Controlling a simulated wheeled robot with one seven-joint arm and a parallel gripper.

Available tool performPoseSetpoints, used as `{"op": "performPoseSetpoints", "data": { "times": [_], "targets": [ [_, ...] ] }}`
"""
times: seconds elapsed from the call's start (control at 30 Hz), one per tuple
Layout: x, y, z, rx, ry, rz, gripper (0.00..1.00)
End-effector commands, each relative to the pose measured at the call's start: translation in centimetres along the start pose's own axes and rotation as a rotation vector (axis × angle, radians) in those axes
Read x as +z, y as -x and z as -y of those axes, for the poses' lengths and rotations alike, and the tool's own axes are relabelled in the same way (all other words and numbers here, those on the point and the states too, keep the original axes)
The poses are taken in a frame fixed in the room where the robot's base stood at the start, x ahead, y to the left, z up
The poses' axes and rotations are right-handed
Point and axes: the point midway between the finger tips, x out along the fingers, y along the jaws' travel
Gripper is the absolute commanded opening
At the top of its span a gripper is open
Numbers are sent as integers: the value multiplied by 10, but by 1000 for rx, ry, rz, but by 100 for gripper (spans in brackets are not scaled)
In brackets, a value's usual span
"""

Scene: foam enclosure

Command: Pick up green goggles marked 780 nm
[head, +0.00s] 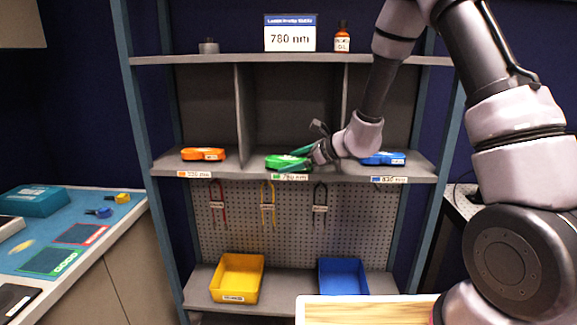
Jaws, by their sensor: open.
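The green goggles (286,162) lie on the middle compartment of the shelf, above a label (290,177) that reads 780 nm. My gripper (309,152) reaches in from the right, at the right end of the green goggles, with its fingers apart. One finger overlaps the goggles' right end in the picture; I cannot tell whether it touches them. The goggles rest on the shelf board. A sign (290,33) on the top board also reads 780 nm.
Orange goggles (203,154) lie in the left compartment and blue goggles (384,158) in the right one, partly behind my arm. Upright dividers (241,115) separate the compartments. A yellow bin (237,278) and a blue bin (343,276) stand below. A workbench (128,212) is at left.

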Motion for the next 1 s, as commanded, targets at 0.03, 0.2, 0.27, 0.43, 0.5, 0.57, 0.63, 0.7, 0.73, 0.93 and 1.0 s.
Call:
{"op": "performPoseSetpoints", "data": {
  "times": [0.03, 0.2, 0.27, 0.43, 0.5, 0.57, 0.63, 0.7, 0.73, 0.93, 1.0],
  "targets": [
    [0, 0, 0, 0, 0, 0, 100],
    [0, 0, 0, 0, 0, 0, 77],
    [0, 0, 0, 0, 0, 0, 54],
    [0, 0, 0, 1, 0, 0, 0],
    [0, 0, -1, 1, 0, -1, 0],
    [0, 0, -1, 1, 0, -1, 0],
    [0, 0, -1, 2, 0, -1, 0],
    [-1, 0, -1, 2, 0, -2, 0],
    [-1, 0, -1, 2, 0, -2, 0],
    [14, 7, 4, 0, 4, 1, 0],
    [26, 13, 7, -1, 6, 2, 0]
  ]
}}
